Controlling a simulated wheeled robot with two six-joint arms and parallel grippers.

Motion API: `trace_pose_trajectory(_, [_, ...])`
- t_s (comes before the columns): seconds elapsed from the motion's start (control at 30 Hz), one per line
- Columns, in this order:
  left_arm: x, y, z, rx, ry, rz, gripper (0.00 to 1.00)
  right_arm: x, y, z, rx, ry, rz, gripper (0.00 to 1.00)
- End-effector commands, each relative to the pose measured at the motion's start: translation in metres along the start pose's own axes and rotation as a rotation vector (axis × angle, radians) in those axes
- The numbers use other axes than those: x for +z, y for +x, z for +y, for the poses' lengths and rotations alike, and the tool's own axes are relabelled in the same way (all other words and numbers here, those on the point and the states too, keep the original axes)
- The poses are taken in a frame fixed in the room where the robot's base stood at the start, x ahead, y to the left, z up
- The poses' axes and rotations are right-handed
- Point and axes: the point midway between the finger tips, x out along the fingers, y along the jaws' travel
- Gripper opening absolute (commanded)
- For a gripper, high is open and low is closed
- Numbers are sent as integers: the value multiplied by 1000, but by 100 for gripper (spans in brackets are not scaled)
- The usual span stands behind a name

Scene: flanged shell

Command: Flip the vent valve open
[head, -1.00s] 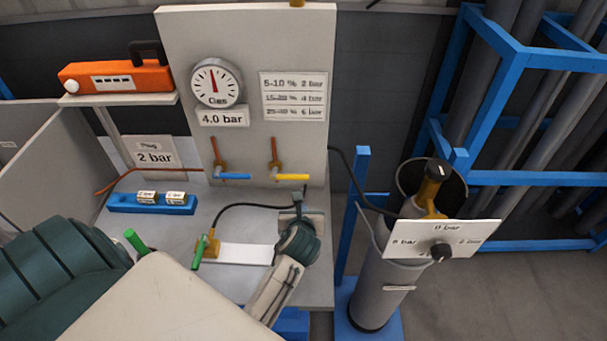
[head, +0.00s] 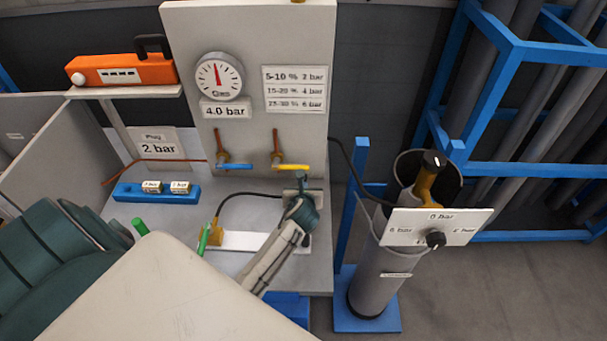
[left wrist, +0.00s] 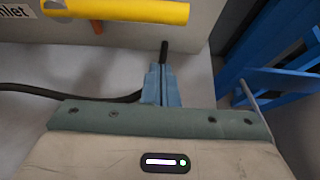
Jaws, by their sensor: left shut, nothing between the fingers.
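Two valves sit on the upright panel, one with a blue lever (head: 236,167) and one with a yellow lever (head: 290,167). Both levers lie level; I cannot read which is the vent. My left gripper (head: 302,178) is shut and empty, just below the yellow lever's right end. In the left wrist view the yellow lever (left wrist: 120,10) crosses the top, beyond the closed fingertips (left wrist: 162,68), with a visible gap. A dark rod or hose end shows behind the tips. My right gripper is not in view.
A gauge (head: 219,76) on the panel points near the top, above a 4.0 bar label. A black hose (head: 250,196) runs from a brass fitting (head: 215,232) past my gripper. A grey cylinder (head: 376,280) with a dial plate (head: 437,225) stands right. A blue rack (head: 150,193) stands left.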

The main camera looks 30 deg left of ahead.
Motion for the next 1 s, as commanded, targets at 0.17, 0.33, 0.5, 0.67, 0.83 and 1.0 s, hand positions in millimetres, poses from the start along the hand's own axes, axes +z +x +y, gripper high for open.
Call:
trace_pose_trajectory(0.17, [26, -5, 0, 0, 0, -2, 0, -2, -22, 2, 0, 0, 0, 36])
trace_pose_trajectory(0.33, [36, -8, 0, 0, 0, -1, 0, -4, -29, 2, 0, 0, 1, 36])
trace_pose_trajectory(0.5, [38, -9, 0, 0, 0, -1, 0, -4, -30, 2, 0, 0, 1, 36])
trace_pose_trajectory(0.67, [38, -8, 0, 0, 0, -1, 0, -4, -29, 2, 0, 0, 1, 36])
trace_pose_trajectory(0.83, [39, -7, 0, -3, -5, -1, 0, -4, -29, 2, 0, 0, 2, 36])
trace_pose_trajectory(1.0, [47, 3, -8, -34, -59, -2, 0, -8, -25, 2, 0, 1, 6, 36])
